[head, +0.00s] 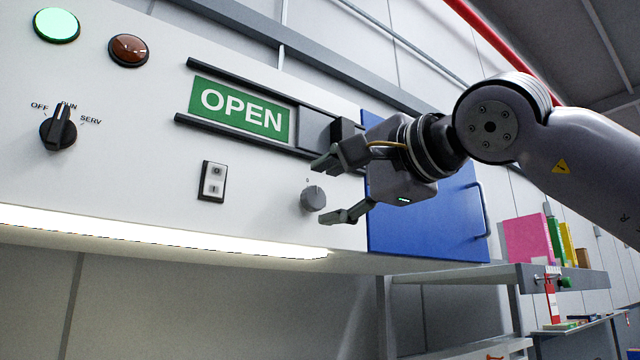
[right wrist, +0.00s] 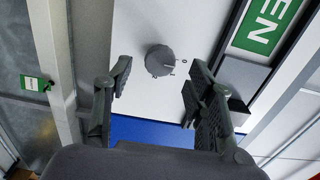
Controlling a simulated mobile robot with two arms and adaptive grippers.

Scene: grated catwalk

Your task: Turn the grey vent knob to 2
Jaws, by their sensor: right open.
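The grey vent knob (head: 313,198) is a small round dial on the white panel, right of a small switch. It also shows in the right wrist view (right wrist: 160,60), with a small mark beside it on the right and a short line near its rim. The numbers are too small to read surely. My right gripper (head: 331,190) is open, with its two fingers to the right of the knob in the head view. In the right wrist view the open fingers (right wrist: 158,82) point toward the knob, which lies between their lines and is not gripped. My left gripper is out of view.
A green OPEN sign (head: 240,110) on dark rails lies above the knob. A black selector (head: 58,130), a rocker switch (head: 212,181) and two lamps sit left. A blue panel (head: 430,225) with a handle is behind my gripper. A shelf (head: 480,277) stands lower right.

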